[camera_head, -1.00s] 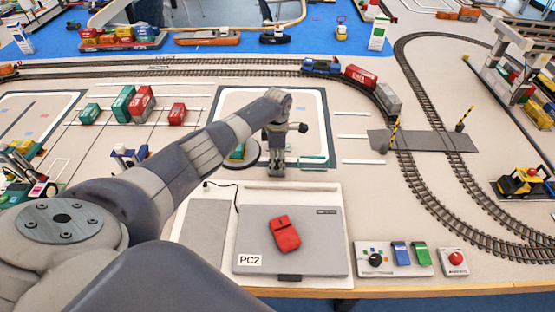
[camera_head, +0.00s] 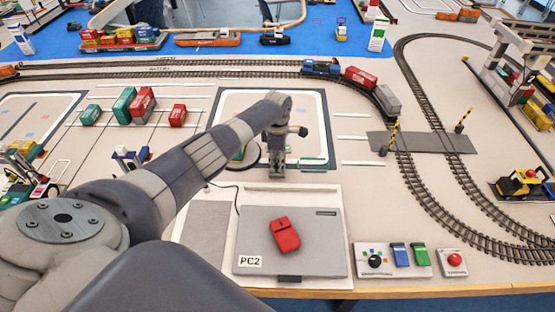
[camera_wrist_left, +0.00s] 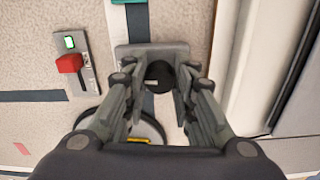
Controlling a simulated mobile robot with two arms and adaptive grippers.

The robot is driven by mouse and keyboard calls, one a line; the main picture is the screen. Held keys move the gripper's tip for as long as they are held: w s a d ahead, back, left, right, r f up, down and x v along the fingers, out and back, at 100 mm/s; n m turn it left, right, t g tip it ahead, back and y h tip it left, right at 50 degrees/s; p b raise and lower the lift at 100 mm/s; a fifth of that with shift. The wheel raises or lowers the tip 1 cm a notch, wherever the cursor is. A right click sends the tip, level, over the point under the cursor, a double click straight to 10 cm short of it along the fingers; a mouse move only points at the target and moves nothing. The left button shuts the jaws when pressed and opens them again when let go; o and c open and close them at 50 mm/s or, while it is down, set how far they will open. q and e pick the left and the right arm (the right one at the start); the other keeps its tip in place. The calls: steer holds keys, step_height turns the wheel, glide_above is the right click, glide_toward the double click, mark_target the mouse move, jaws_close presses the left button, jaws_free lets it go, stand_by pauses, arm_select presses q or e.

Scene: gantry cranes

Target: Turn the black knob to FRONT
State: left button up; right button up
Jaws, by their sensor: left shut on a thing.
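The black knob (camera_wrist_left: 161,72) is round and sits on a small grey plate (camera_wrist_left: 126,50) in the left wrist view. A small pale mark shows on its left side. My left gripper (camera_wrist_left: 157,80) is shut on the knob, with one finger on each side of it. I cannot read any label for FRONT. My right gripper is not in view.
A panel with a red switch (camera_wrist_left: 68,64) and a round grey base (camera_wrist_left: 153,126) are close to the gripper. A front panel has another black knob (camera_head: 375,261). A red button (camera_head: 455,259) stands beside it.

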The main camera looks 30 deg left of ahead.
arm_select(q)
steer(key=shift+d+r+m+p, duration=0.1)
steer(key=shift+m+p, duration=0.5)
steer(key=shift+m, duration=0.6)
steer(key=m+p, duration=0.1)
steer(key=m, duration=0.3)
steer(key=shift+s, duration=0.1)
steer(key=m, duration=1)
steer(key=shift+s, duration=0.1)
steer(key=m, duration=0.5)
steer(key=shift+a, duration=0.2)
steer(key=m, duration=0.4)
steer(key=shift+a+m, duration=0.1)
steer(key=shift+m, duration=0.2)
steer(key=m, duration=0.4)
steer(key=shift+b, duration=0.3)
steer(key=m, duration=0.4)
steer(key=shift+a+m+b, duration=0.1)
steer(key=shift+m+b, duration=0.2)
steer(key=shift+b, duration=0.05)
